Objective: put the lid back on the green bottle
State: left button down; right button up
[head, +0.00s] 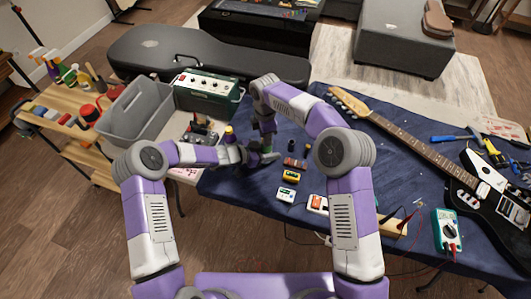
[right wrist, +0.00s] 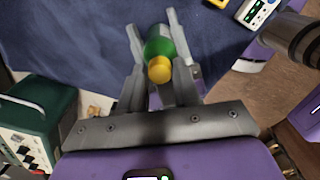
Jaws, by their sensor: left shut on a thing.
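The green bottle (head: 267,148) is upright near the left end of the blue mat, partly hidden by my grippers. In the right wrist view the green bottle (right wrist: 159,45) has a yellow lid (right wrist: 159,69) at its near end. Whether the lid is fully seated cannot be told. My left gripper (head: 259,158) is shut on the bottle, low down. My right gripper (head: 266,132) comes from above; in its wrist view its fingers (right wrist: 156,35) are spread on both sides of the bottle and lid, with a small gap showing beside the lid.
A green amplifier (head: 208,86) and a grey bin (head: 137,108) stand behind to the left. Small pedals, including a yellow one (head: 291,177), lie in front to the right. A black guitar (head: 485,205) lies at the right. The blue mat (head: 345,98) has bare room at the back.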

jog(key=o, duration=0.3)
jog(key=shift+r, duration=2.25)
jog(key=shift+c, duration=0.4)
